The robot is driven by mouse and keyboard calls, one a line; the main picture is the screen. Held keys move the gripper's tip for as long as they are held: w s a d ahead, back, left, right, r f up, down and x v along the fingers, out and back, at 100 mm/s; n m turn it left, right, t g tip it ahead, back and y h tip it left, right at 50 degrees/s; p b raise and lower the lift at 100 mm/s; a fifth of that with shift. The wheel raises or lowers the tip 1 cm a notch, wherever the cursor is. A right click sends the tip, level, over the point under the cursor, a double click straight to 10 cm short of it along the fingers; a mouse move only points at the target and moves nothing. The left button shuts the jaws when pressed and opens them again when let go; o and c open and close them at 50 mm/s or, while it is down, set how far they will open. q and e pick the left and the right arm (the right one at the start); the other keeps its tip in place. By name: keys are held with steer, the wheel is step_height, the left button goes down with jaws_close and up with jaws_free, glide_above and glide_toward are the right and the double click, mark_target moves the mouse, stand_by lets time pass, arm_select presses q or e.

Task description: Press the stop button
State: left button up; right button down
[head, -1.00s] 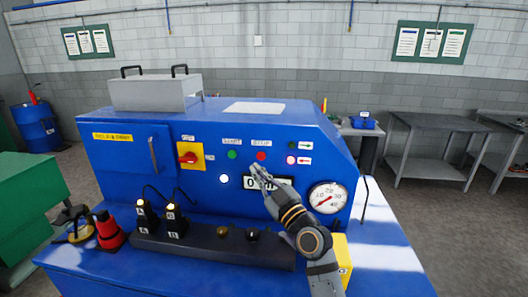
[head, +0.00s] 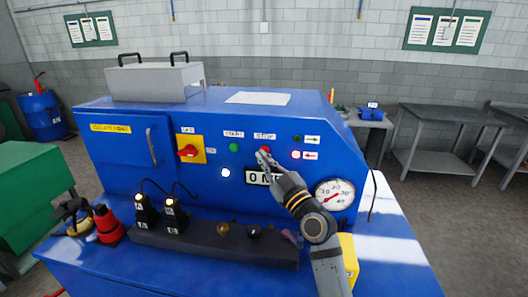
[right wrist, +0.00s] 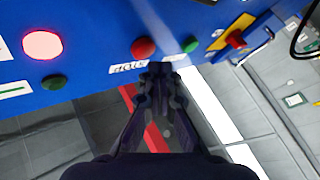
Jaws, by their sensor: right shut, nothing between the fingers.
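The red stop button (head: 265,149) sits under the STOP label (head: 265,136) on the blue machine's front panel. My right gripper (head: 263,156) is shut and empty, its fingertips at the lower edge of the button in the head view. In the right wrist view the red stop button (right wrist: 143,47) shows whole, above and slightly left of the shut fingertips (right wrist: 160,70). A gap seems to remain there, but I cannot tell contact for certain. The STOP label (right wrist: 127,70) is beside it. My left gripper is not in view.
The green start button (head: 233,147) is left of the stop button. A yellow plate with a red switch (head: 188,150) is farther left. A counter display (head: 256,179), partly behind my gripper, and a gauge (head: 334,194) are below. A lit pink lamp (head: 296,155) is right.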

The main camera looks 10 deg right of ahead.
stand_by(0.8)
steer(key=shift+w+d+b, duration=0.15)
steer(key=shift+w+b, duration=0.2)
steer(key=shift+w+d+b, duration=0.2)
steer(key=shift+w+b, duration=0.2)
steer(key=shift+w, duration=0.05)
stand_by(0.8)
steer(key=shift+s, duration=0.1)
steer(key=shift+s+a, duration=0.4)
steer(key=shift+s, duration=0.35)
